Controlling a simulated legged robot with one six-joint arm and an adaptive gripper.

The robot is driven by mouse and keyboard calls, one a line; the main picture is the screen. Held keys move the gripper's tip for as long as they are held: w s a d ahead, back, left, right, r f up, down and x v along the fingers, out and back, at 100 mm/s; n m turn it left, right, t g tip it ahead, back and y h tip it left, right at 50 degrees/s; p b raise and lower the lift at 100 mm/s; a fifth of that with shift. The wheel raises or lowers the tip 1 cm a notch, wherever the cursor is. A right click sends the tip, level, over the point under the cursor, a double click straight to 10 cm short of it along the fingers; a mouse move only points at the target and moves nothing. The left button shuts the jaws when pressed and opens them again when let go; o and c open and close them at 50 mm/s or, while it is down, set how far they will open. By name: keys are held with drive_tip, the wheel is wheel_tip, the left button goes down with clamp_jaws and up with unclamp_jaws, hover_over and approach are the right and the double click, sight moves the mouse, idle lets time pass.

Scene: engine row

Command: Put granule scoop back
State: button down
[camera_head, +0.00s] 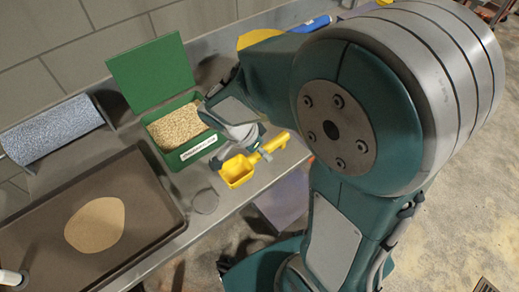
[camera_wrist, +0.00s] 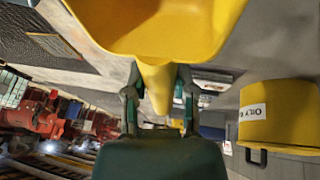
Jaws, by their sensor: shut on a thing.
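The yellow granule scoop (camera_head: 238,171) is in my gripper (camera_head: 256,149), over the front edge of the bench. In the wrist view the fingers (camera_wrist: 157,95) close on its handle from both sides, and its yellow bowl (camera_wrist: 160,30) fills the top. The visible inside of the bowl looks empty. The green granule box (camera_head: 198,150) stands on the bench, left of and behind the scoop. Its lid (camera_head: 150,72) is open and upright at the back. Pale granules (camera_head: 178,126) fill much of the box. The scoop is apart from the box.
A brown tray (camera_head: 150,245) with a tan patch (camera_head: 95,224) lies left on the bench. A speckled blue-grey roll (camera_head: 52,130) lies behind it. A small grey disc (camera_head: 205,201) sits near the bench edge. A labelled yellow bin (camera_wrist: 285,115) shows right in the wrist view.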

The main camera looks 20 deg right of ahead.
drive_tip(key=w+d+f, duration=0.1)
drive_tip(key=f, duration=0.1)
drive_tip(key=w+d+f, duration=0.1)
drive_tip(key=w, duration=0.1)
drive_tip(key=w+f, duration=0.2)
drive_tip(key=shift+w+d+f, duration=0.25)
drive_tip(key=shift+d+f, duration=0.05)
drive_tip(key=shift+d, duration=0.1)
drive_tip(key=shift+w+a+f, duration=0.1)
drive_tip(key=shift+w+f, duration=0.4)
drive_tip(key=shift+f, duration=0.2)
wheel_tip(320, 180, down, 3)
drive_tip(key=shift+r, duration=0.1)
drive_tip(key=shift+c, duration=2.2)
unclamp_jaws()
